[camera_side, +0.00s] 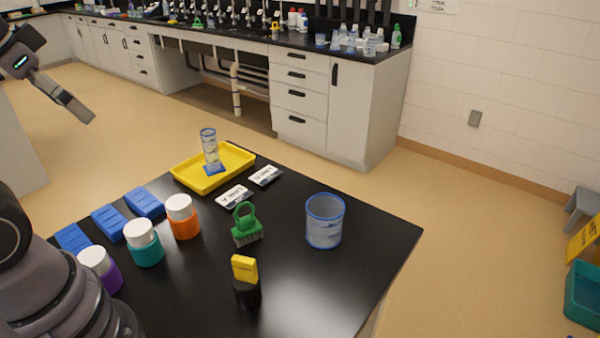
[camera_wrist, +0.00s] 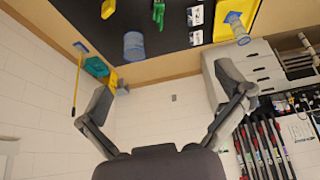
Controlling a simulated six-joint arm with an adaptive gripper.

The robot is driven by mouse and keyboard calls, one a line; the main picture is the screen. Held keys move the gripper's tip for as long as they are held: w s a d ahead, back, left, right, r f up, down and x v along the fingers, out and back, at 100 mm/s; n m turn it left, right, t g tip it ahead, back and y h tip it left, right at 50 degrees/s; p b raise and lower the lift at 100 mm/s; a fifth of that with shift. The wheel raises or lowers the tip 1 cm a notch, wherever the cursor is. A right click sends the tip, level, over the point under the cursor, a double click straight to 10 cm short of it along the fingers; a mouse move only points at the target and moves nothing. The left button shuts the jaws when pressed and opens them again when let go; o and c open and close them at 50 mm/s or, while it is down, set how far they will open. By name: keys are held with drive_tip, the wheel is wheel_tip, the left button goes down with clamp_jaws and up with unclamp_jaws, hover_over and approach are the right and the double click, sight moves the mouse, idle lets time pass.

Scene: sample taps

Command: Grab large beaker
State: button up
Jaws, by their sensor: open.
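The large beaker (camera_side: 324,222) is clear with a blue rim and stands upright on the black table near its right side. It also shows in the wrist view (camera_wrist: 134,46), at the upper left of centre, beyond my fingers. My gripper (camera_side: 70,92) is at the upper left of the side view, raised and well apart from the beaker, and partly cut off by the frame. In the wrist view my gripper (camera_wrist: 168,75) has its two fingers spread wide with nothing between them.
A green brush (camera_side: 247,225) and a yellow-topped black item (camera_side: 245,282) stand left of the beaker. A yellow tray (camera_side: 188,175) holds a graduated cylinder (camera_side: 209,148). White-lidded jars (camera_side: 184,222) and blue racks (camera_side: 108,223) line the left. The table's right edge is clear.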

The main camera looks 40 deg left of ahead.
sight(324, 198)
drive_tip(key=w+d+f+m+g+y, duration=0.25)
drive_tip(key=w+f+m+y, duration=0.35)
drive_tip(key=w, duration=0.5)
drive_tip(key=w+d+f+m+g+y, duration=0.25)
drive_tip(key=w+f+m+y, duration=0.35)
drive_tip(key=w, duration=0.5)
drive_tip(key=w+d+f+m+t, duration=0.1)
drive_tip(key=d+f+m+t, duration=0.3)
drive_tip(key=d+f+m, duration=0.1)
drive_tip(key=w+d+f+m+t, duration=0.1)
drive_tip(key=d+f+m+t, duration=0.3)
drive_tip(key=d+f, duration=0.3)
drive_tip(key=w+d+f+m+t, duration=0.2)
drive_tip(key=d+f+m+t, duration=0.3)
drive_tip(key=f, duration=0.4)
drive_tip(key=shift+w+d+f+m+h, duration=0.1)
drive_tip(key=shift+d+f+m+h, duration=0.1)
drive_tip(key=shift+d+m, duration=0.3)
drive_tip(key=shift+d+f+m+h, duration=0.2)
drive_tip(key=shift+d+m, duration=0.15)
drive_tip(key=shift+m, duration=0.15)
drive_tip(key=shift+d+f+t, duration=0.1)
drive_tip(key=shift+f+t, duration=0.2)
drive_tip(key=x, duration=1.3)
drive_tip(key=shift+w+f, duration=0.15)
drive_tip(key=shift+w, duration=0.05)
drive_tip(key=shift+c, duration=0.4)
